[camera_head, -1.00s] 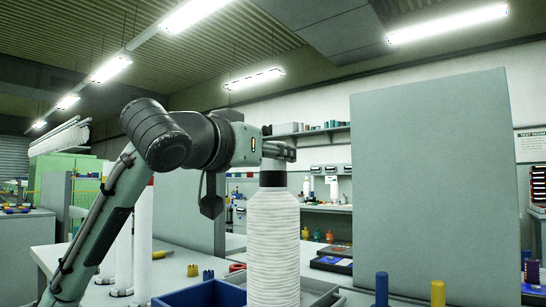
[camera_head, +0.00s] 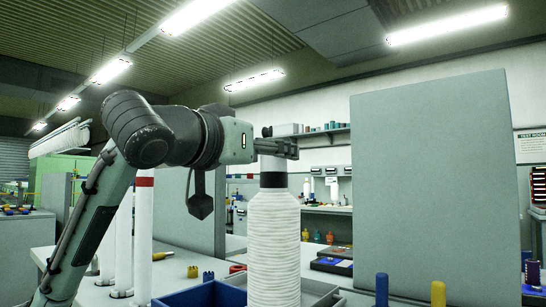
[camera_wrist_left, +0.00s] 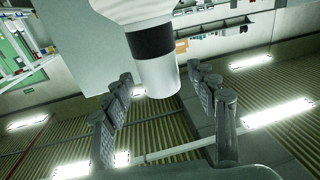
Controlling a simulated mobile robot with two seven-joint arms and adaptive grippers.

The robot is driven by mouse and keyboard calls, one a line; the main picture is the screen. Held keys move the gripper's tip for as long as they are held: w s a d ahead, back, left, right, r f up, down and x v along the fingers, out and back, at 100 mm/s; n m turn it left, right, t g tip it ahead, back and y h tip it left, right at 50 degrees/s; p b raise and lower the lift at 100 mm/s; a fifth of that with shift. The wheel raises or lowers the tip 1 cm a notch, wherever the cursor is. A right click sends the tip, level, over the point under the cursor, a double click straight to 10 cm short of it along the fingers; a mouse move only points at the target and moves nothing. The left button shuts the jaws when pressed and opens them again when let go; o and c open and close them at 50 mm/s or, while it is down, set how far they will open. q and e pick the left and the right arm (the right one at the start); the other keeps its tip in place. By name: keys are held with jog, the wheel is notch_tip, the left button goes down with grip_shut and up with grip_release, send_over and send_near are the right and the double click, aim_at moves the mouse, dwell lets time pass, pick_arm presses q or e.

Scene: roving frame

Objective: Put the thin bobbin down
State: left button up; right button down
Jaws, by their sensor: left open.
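A white wound bobbin (camera_head: 274,245) stands upright in the middle of the head view, with a dark band and a narrow pale neck on top; its foot is below the picture. I cannot tell from its looks alone whether it is the thin one. My left gripper (camera_head: 281,148) is at the neck, coming from the left. In the left wrist view the fingers (camera_wrist_left: 160,78) are open, one set on each side of the bobbin's pale neck (camera_wrist_left: 158,76), with gaps showing. My right gripper is not in view.
A blue-edged bin (camera_head: 205,295) lies just left of the bobbin's lower part. White posts, one with a red band (camera_head: 144,230), stand farther left. A large grey panel (camera_head: 430,180) rises on the right. A blue peg (camera_head: 381,288) and a yellow peg (camera_head: 438,292) stand in front of it.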

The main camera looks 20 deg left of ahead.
pick_arm(q)
jog(key=s+a, duration=0.2)
jog(key=s, duration=0.7)
jog(key=shift+s+b, duration=0.3)
jog(key=shift+s, duration=0.1)
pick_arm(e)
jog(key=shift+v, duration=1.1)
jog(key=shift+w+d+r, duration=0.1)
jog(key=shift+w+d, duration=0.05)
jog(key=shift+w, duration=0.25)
